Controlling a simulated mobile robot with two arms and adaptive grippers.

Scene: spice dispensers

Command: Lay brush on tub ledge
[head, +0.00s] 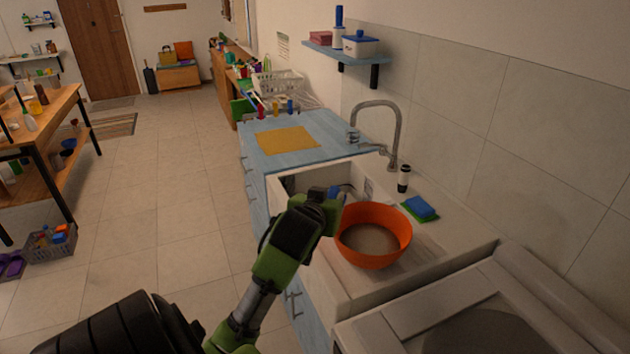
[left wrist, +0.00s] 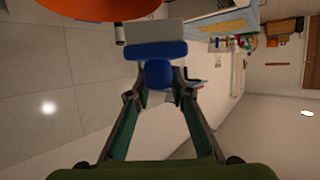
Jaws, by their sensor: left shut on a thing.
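My left gripper (head: 333,200) is over the near left part of the white tub basin (head: 455,248), beside an orange bowl (head: 352,248). In the left wrist view the gripper (left wrist: 159,88) is shut on the blue handle of a brush (left wrist: 155,50), which has a blue back and a pale bristle block. In the head view only a little blue of the brush shows at the fingertips. The basin's ledge runs along the wall behind the bowl. The orange bowl also shows at the top of the left wrist view (left wrist: 100,8). My right gripper is not in view.
A blue sponge on a green pad (head: 420,208) and a dark-and-white bottle (head: 404,179) stand on the ledge. A tall curved faucet (head: 397,125) rises behind the basin. A blue counter (head: 325,130) with a yellow cloth (head: 287,140) lies beyond. A shelf (head: 350,55) hangs above.

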